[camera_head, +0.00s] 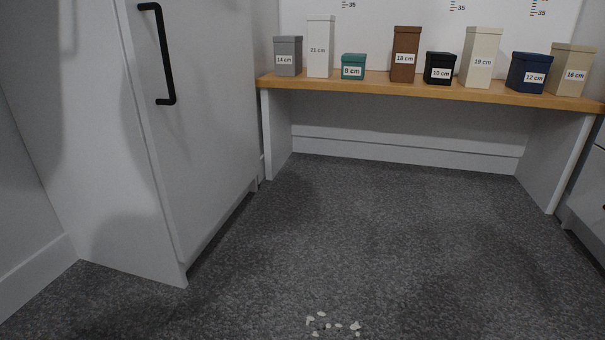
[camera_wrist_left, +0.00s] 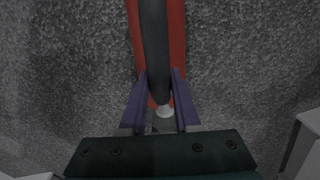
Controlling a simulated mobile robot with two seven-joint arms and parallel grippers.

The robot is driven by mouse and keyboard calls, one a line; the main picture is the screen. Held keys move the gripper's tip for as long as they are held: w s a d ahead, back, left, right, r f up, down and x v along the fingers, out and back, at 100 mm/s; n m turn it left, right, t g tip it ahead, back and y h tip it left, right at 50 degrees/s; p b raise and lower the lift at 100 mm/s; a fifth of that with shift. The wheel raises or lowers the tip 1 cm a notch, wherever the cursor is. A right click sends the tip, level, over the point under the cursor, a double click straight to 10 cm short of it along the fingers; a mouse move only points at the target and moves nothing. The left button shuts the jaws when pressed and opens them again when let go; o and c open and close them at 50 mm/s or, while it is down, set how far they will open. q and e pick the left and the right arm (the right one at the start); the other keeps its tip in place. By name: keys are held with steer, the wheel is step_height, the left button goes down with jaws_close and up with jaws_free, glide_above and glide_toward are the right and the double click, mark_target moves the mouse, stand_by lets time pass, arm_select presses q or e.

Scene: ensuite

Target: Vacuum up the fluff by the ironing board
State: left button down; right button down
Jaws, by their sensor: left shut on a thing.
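White fluff (camera_head: 333,325) lies in a small scatter of bits on the grey carpet at the bottom edge of the head view. My left gripper (camera_wrist_left: 160,80) shows in the left wrist view, with its purple fingers shut on the dark handle of a red and dark vacuum cleaner (camera_wrist_left: 176,40). The vacuum runs up out of the top of that view, so its head is hidden. Neither the vacuum nor either gripper shows in the head view. No ironing board is in view.
A white cabinet (camera_head: 190,120) with a black handle stands at the left. A wooden-topped shelf (camera_head: 370,87) at the back carries several labelled boxes. Grey carpet (camera_head: 390,230) between them is clear. A drawer unit (camera_head: 588,195) is at the right edge.

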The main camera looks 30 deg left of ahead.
arm_select(q)
steer(key=shift+f, duration=0.3)
steer(key=shift+w, duration=0.1)
